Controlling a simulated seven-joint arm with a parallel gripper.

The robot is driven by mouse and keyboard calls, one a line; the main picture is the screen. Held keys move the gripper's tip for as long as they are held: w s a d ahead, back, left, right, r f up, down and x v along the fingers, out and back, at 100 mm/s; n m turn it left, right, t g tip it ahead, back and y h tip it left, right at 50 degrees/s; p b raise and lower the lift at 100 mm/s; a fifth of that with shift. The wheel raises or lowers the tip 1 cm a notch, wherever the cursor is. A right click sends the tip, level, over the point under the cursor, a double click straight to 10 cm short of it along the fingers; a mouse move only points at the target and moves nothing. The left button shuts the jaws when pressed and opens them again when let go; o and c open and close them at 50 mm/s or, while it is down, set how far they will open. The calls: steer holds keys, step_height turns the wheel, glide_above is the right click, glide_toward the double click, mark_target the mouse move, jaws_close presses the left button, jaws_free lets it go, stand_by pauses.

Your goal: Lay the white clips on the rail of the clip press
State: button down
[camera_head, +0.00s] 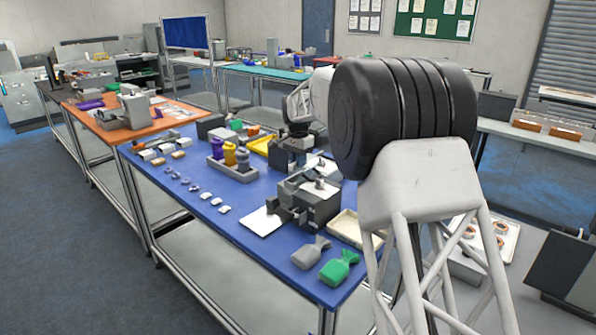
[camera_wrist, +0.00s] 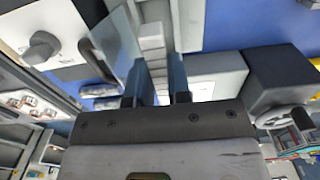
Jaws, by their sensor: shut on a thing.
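Several small white clips (camera_head: 216,201) lie in a row on the blue table, left of the clip press (camera_head: 308,203), a grey block-shaped machine with a pale top. My gripper (camera_wrist: 156,92) is in the wrist view, with its two fingers closed on a small pale piece that looks like a white clip (camera_wrist: 154,72). Pale stepped blocks show beyond the fingertips; I cannot tell whether they are part of the press rail. In the head view my arm largely hides the gripper above the back of the press, so contact with the rail cannot be told.
A white sheet (camera_head: 262,221) lies left of the press. A grey and a green bag (camera_head: 339,267) lie in front, and a cream tray (camera_head: 350,228) to the right. A grey bin with bottles (camera_head: 231,165) stands behind the clips. The table's left front is clear.

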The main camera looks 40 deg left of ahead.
steer(key=shift+f, duration=0.1)
steer(key=shift+f, duration=1.75)
steer(key=shift+f, duration=0.7)
steer(key=c, duration=1.4)
jaws_free()
steer(key=shift+f, duration=0.1)
steer(key=shift+o, duration=0.2)
steer(key=shift+f, duration=0.1)
steer(key=shift+d, duration=0.1)
step_height(320, 180, up, 14)
steer(key=shift+f, duration=0.1)
